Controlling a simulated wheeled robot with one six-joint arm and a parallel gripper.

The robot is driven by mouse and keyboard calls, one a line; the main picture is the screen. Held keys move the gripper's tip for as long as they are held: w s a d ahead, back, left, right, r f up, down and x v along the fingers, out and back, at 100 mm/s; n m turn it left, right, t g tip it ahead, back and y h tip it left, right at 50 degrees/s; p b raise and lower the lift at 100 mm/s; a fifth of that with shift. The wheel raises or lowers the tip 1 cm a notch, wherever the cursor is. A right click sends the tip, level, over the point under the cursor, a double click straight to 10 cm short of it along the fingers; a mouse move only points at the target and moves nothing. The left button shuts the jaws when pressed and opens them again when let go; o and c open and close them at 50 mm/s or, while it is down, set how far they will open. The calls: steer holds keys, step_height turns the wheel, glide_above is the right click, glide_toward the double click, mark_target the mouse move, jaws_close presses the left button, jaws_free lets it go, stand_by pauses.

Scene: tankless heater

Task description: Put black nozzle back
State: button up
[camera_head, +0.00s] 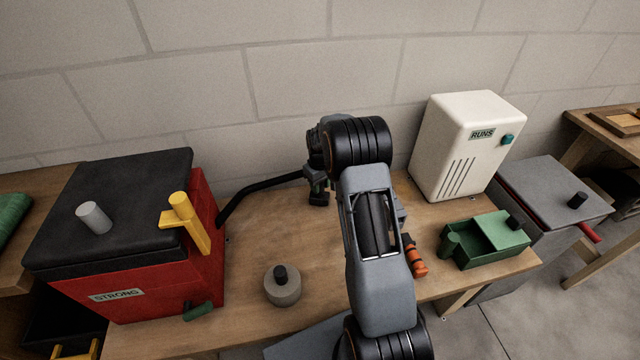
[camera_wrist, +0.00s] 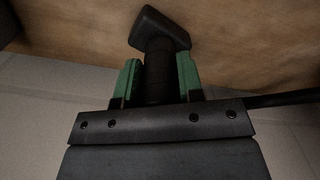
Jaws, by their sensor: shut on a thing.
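The black nozzle (camera_wrist: 158,70) is held between the green fingertips of my gripper (camera_wrist: 158,82) in the wrist view. Its wide angular head sticks out past the fingertips, in front of the wooden surface. In the head view my gripper (camera_head: 318,188) is above the back of the workbench, near the wall, and my arm hides part of it. A black hose (camera_head: 262,190) runs from the right side of the red box up to the gripper. The hose also shows at the right of the wrist view (camera_wrist: 285,98). Where the hose joins the nozzle is hidden.
The red box (camera_head: 160,285) with black lid and yellow handle stands left. A white heater (camera_head: 462,150) stands back right, a green tray (camera_head: 485,258) in front of it. An orange-handled tool (camera_head: 415,262) lies beside my arm. A round grey weight (camera_head: 284,290) stands near the front edge.

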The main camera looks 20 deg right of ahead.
steer(key=shift+f+b, duration=0.35)
steer(key=shift+f, duration=0.15)
stand_by(0.4)
steer(key=o, duration=1.1)
steer(key=shift+o, duration=0.2)
steer(key=shift+r, duration=0.1)
step_height(320, 180, up, 14)
steer(key=shift+f+p, duration=0.2)
steer(key=shift+p, duration=0.55)
